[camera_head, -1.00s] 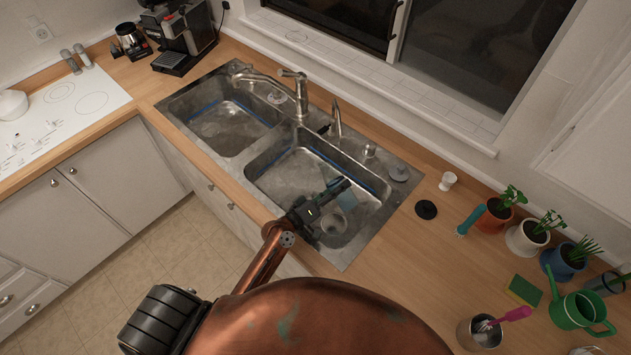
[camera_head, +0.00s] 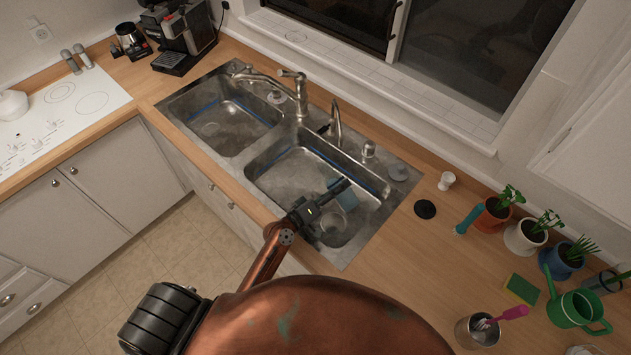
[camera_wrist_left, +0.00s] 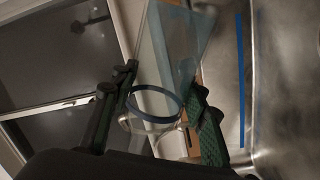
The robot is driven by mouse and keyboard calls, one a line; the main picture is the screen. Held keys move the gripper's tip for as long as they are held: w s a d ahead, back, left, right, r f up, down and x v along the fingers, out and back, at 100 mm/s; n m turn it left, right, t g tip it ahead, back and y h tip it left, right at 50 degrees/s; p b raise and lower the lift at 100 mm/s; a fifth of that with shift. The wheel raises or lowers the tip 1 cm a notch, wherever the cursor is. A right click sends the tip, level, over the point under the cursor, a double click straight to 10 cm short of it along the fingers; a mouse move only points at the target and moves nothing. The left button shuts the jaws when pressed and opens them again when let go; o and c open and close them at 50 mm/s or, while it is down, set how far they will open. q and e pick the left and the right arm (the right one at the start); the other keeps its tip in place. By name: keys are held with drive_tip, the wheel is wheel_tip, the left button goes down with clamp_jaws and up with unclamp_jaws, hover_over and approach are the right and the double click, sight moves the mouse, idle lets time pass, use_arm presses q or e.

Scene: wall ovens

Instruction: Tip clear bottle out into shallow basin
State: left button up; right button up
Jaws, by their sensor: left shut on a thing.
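My left gripper (camera_head: 326,199) is over the right basin (camera_head: 282,181) of the steel double sink. It is shut on the clear bottle (camera_head: 346,200), a see-through bluish thing that shows faintly beside the fingers. In the left wrist view the bottle (camera_wrist_left: 178,50) sits between the two fingers (camera_wrist_left: 160,112), with a dark blue ring around it near the grip. It looks tilted in that view; whether liquid is in it or leaving it, I cannot tell. The left basin (camera_head: 220,128) is empty of large things. My right gripper is out of view.
The faucet (camera_head: 298,92) and a smaller spout (camera_head: 336,122) stand behind the basins. Potted plants (camera_head: 529,235), a green watering can (camera_head: 575,312), a sponge (camera_head: 521,290) and a metal cup (camera_head: 478,332) stand on the right counter. A coffee machine (camera_head: 178,35) stands at back left.

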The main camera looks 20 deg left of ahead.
use_arm(q)
drive_tip(key=shift+s+d+f+n, duration=0.15)
drive_tip(key=shift+f+n, duration=0.5)
drive_tip(key=shift+n, duration=0.35)
drive_tip(key=shift+w+a+n, duration=0.3)
drive_tip(key=shift+a+n, duration=0.15)
drive_tip(key=shift+n, duration=0.45)
idle(0.4)
drive_tip(key=shift+a+n+p, duration=0.1)
drive_tip(key=shift+n+p, duration=0.5)
drive_tip(key=shift+n, duration=0.3)
idle(0.5)
drive_tip(key=shift+a+n, duration=0.1)
drive_tip(key=shift+n, duration=0.4)
idle(0.8)
drive_tip(key=shift+w+a+n+p, duration=0.25)
drive_tip(key=shift+n+p, duration=0.2)
drive_tip(key=shift+n, duration=0.35)
idle(0.5)
